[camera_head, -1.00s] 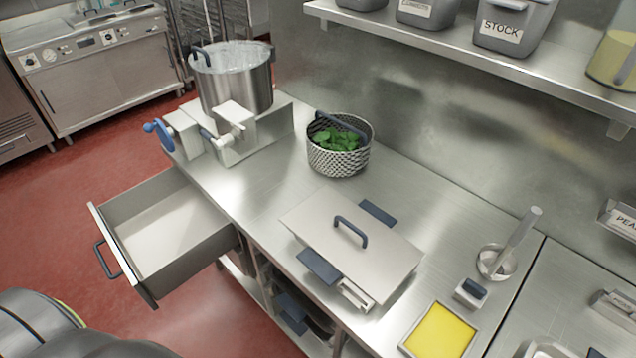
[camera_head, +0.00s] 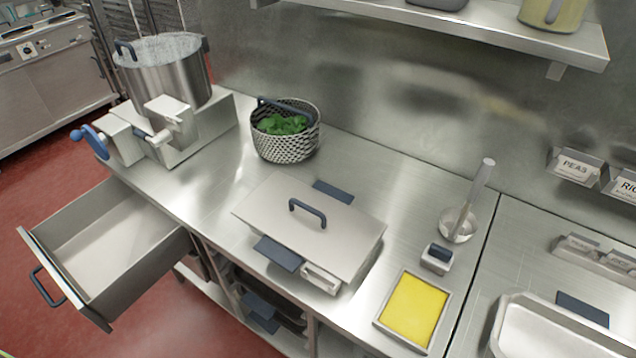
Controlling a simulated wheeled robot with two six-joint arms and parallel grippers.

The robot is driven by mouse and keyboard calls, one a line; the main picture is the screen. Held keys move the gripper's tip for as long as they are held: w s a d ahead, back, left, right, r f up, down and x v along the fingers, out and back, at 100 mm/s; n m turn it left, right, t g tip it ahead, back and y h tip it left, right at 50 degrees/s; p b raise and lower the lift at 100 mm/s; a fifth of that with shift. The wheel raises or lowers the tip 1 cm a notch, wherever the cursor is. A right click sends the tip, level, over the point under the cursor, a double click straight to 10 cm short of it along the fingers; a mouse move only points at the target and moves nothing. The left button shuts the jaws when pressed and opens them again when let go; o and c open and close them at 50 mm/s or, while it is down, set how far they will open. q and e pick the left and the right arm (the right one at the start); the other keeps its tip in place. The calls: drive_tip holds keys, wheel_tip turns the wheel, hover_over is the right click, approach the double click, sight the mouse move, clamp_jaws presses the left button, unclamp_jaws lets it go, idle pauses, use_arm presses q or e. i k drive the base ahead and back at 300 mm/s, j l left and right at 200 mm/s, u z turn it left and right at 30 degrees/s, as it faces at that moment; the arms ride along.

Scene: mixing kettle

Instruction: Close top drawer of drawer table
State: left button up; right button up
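The top drawer (camera_head: 105,240) of the steel drawer table (camera_head: 215,195) is pulled far out at the left and looks empty. Its front panel (camera_head: 62,275) faces the lower left and carries a dark blue handle (camera_head: 46,288). The drawer juts out over the red floor, below the mixing kettle. Neither of my grippers shows in this view.
The mixing kettle (camera_head: 165,75) stands on the counter's left end, with a blue crank (camera_head: 90,140). A basket of green leaves (camera_head: 285,135), a lidded steel container (camera_head: 315,235) and a yellow-filled tray (camera_head: 413,310) sit on the counter. Red floor (camera_head: 25,170) lies clear left of the drawer.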

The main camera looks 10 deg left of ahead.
sight(106, 248)
drive_tip(key=k+j, duration=0.1)
drive_tip(key=j, duration=0.15)
drive_tip(key=k+j+u, duration=0.15)
drive_tip(key=j+u, duration=0.25)
drive_tip(key=k+j+u, duration=0.1)
drive_tip(key=u, duration=0.25)
drive_tip(key=j+u, duration=0.1)
drive_tip(key=u, duration=0.9)
